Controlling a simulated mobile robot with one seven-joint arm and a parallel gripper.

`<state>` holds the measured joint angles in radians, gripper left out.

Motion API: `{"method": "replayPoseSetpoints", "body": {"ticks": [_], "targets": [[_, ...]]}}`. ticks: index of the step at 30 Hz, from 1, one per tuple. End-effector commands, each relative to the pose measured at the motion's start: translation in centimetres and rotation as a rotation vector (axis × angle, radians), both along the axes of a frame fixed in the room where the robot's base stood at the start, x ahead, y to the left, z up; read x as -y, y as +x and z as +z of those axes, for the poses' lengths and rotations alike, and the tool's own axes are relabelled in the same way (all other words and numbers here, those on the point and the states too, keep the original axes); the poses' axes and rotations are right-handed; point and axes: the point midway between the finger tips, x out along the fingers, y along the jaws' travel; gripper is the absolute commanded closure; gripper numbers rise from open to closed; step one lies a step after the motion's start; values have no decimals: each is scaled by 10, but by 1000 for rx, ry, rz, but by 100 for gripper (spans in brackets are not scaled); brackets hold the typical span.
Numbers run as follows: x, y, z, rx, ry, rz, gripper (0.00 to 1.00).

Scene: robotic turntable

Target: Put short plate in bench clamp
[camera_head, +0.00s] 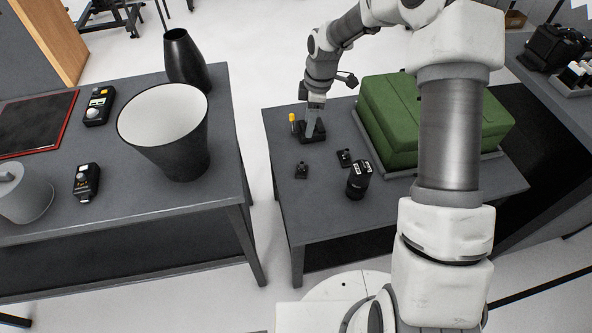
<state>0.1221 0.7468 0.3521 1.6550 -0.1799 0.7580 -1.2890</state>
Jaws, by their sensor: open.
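My gripper (313,113) points down at the far left part of the right-hand bench. It is small in this view, and its jaws are open. A dark, flat-based object (316,137) stands on the bench right below it; I cannot tell for sure if this is the bench clamp. Two small dark pieces, one nearer the front edge (302,171) and one farther right (345,157), sit on the bench apart from the gripper. I cannot pick out the short plate; it may be hidden by the gripper or too small to tell.
A yellow-topped piece (292,119) stands left of the gripper. A black cylinder (359,181) and a big green case (400,115) on a grey tray stand to the right. A floor gap separates the left table (215,195), which bears a grey bin (185,150) and a vase (186,60).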

Motion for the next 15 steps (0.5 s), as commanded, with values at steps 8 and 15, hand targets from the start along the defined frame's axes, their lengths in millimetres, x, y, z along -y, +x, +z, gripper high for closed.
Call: {"method": "replayPoseSetpoints", "body": {"ticks": [8,15], "targets": [[-5,1,-35,-7,6,21,45],[-11,0,-88,-8,6,19,45]]}}
